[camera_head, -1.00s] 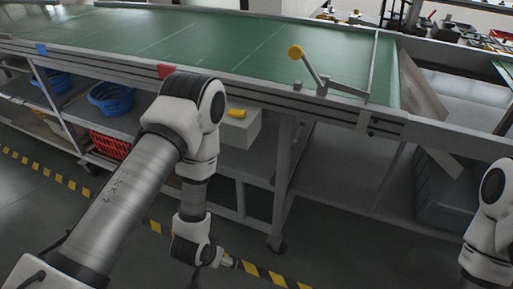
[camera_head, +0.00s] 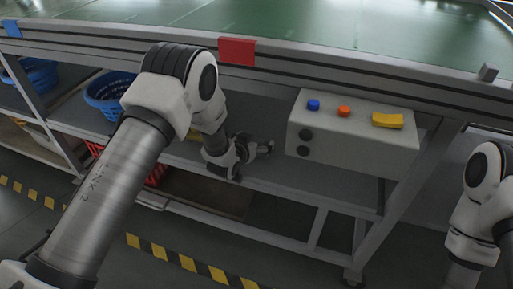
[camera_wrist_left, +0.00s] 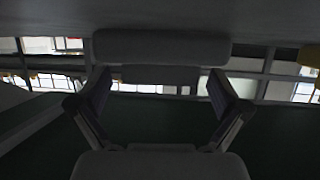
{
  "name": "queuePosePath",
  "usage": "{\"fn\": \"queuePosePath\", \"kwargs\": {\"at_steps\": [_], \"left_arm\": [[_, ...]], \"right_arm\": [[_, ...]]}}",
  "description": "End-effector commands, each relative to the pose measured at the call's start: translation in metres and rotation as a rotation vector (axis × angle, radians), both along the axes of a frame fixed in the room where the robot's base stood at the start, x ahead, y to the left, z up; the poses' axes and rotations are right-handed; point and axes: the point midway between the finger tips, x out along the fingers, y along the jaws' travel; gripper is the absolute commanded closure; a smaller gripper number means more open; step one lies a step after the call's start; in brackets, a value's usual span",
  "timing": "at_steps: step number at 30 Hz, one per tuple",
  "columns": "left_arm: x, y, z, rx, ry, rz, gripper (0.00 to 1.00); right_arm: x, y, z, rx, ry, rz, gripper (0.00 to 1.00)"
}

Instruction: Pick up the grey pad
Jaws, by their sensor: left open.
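I cannot make out the grey pad for certain in either view. In the left wrist view a grey bar with rounded ends (camera_wrist_left: 160,47) lies across, beyond the fingers; I cannot tell whether it is the pad or a gripper part. My left gripper (camera_head: 266,148) is below the table edge in the head view, left of the white control box (camera_head: 340,153) and apart from it. Its fingers are spread and empty in the left wrist view (camera_wrist_left: 160,105). My right arm shows at the right edge; its gripper is out of view.
The control box has a blue button (camera_head: 313,105), an orange button (camera_head: 344,111) and a yellow piece (camera_head: 387,120) on top. A red plate (camera_head: 237,51) hangs at the rail of the green-topped table (camera_head: 300,25). A blue basket (camera_head: 104,98) is on the shelf.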

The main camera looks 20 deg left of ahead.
Motion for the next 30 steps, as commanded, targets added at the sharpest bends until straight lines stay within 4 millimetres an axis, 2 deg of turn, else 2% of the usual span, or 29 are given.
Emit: {"fn": "queuePosePath", "kwargs": {"at_steps": [3, 4, 6, 9, 21, 26, 30], "left_arm": [[0.000, 0.000, 0.000, 0.000, 0.001, 0.000, 0.00], [-0.001, 0.000, 0.000, 0.000, 0.001, 0.000, 0.07], [-0.001, 0.000, 0.000, 0.000, 0.001, 0.000, 0.32], [-0.001, 0.000, 0.000, 0.000, 0.001, 0.000, 0.62], [-0.001, 0.000, 0.004, 0.000, 0.002, 0.000, 0.63], [-0.001, 0.000, 0.020, 0.000, 0.000, 0.000, 0.63], [0.000, 0.000, 0.042, 0.001, -0.002, 0.000, 0.63]], "right_arm": [[0.000, 0.000, 0.001, 0.000, 0.000, 0.000, 0.60], [0.000, 0.000, 0.001, 0.000, 0.000, 0.001, 0.60], [0.000, 0.000, 0.001, 0.000, 0.000, 0.001, 0.60], [0.000, 0.000, 0.001, 0.000, 0.000, 0.001, 0.60], [0.000, 0.000, 0.002, 0.000, 0.000, 0.001, 0.60], [0.000, 0.000, 0.008, 0.000, 0.000, 0.001, 0.60], [0.000, 0.000, 0.015, 0.000, 0.000, 0.001, 0.60]]}}
